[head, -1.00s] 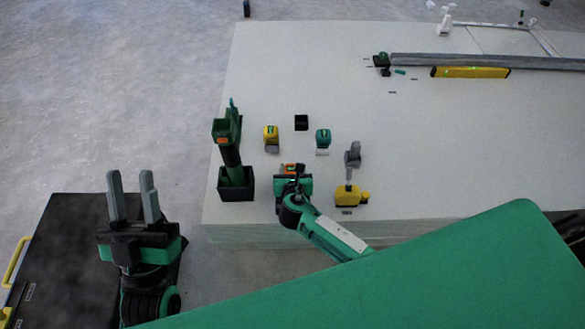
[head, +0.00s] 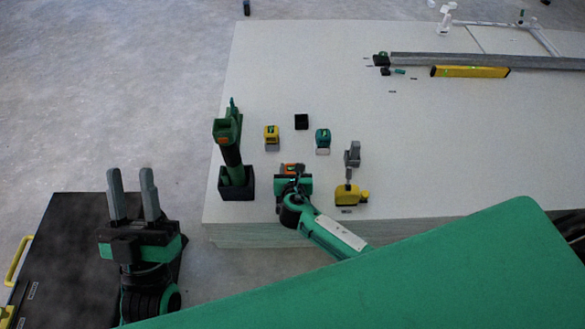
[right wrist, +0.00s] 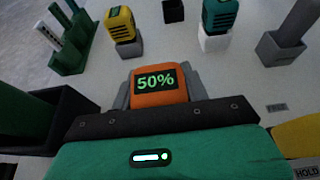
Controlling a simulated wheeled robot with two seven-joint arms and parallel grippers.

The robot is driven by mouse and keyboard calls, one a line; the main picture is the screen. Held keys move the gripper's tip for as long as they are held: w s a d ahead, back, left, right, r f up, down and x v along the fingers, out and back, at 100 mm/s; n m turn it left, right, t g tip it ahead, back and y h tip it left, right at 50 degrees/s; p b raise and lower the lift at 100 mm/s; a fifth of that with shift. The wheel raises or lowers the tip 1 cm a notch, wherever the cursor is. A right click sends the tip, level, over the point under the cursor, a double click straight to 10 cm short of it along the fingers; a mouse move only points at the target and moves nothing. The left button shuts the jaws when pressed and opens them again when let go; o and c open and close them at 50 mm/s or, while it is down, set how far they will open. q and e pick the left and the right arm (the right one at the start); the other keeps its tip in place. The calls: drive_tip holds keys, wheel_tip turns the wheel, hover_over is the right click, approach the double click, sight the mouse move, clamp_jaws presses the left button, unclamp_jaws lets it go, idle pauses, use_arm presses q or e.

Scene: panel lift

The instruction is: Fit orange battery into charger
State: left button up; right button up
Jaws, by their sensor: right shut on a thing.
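The orange battery (head: 291,168) is at the front of the table, with a display reading 50% in the right wrist view (right wrist: 156,82). My right gripper (head: 292,174) is shut on it, a grey finger on each side. The battery's underside is hidden, so I cannot tell whether it touches the table or anything below. A small black square block or socket (head: 301,122) lies beyond it and partly shows at the top of the right wrist view (right wrist: 173,11); I cannot tell for sure that it is the charger. My left gripper (head: 131,178) is open and empty, off the table's left side.
A yellow battery (head: 271,133) on a grey base and a teal one (head: 323,137) on a white base stand behind. A green tool (head: 229,135) stands in a black box (head: 237,189) at left. A yellow-based grey tool (head: 350,195) is at right.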

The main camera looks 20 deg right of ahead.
idle(0.3)
drive_tip(key=o, duration=1.2)
drive_tip(key=shift+c, duration=0.2)
drive_tip(key=shift+s, duration=0.1)
drive_tip(key=p+v, duration=0.4)
drive_tip(key=v, duration=0.9)
drive_tip(key=shift+s, duration=0.3)
drive_tip(key=shift+a, duration=0.15)
